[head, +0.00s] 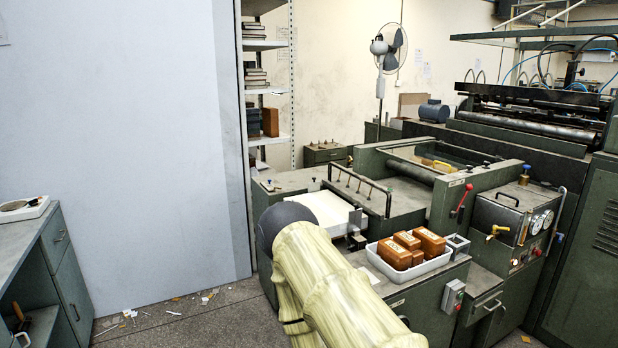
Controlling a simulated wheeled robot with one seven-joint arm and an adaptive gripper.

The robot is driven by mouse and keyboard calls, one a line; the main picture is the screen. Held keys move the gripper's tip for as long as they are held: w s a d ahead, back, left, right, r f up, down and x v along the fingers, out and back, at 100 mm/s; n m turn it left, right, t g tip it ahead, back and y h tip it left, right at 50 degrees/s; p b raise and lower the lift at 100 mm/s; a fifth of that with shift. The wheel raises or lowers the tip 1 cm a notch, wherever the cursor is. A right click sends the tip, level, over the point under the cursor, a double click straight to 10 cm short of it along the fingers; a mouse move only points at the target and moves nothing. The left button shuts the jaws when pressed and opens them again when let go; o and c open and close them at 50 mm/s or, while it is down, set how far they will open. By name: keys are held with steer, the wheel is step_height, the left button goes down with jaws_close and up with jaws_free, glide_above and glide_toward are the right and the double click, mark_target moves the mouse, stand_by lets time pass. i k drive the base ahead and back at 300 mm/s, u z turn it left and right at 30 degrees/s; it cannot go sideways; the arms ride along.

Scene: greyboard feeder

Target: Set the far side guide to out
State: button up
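The greyboard feeder holds a white stack of board (333,208) in the middle of the head view. A dark bar with upright rods (357,187) runs across behind the stack. A small metal plate on a dark block (357,240) stands at the stack's right edge. Some small fittings (268,185) sit on the green top beyond the stack, but they are too small to tell whether one is the far side guide or how it is set. My arm, in a pale yellow sleeve, crosses the foreground and hides part of the feeder's near left. My gripper is not in view.
A white tray (372,262) with several brown wooden blocks (407,248) stands on the near top, right of my arm. A red-handled lever (462,200) and a gauge box (510,217) are further right. A grey cabinet (45,260) stands left; floor between has scraps.

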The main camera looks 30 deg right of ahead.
mark_target(314, 187)
steer(key=u, duration=0.3)
steer(key=i, duration=1.35)
steer(key=z, duration=0.05)
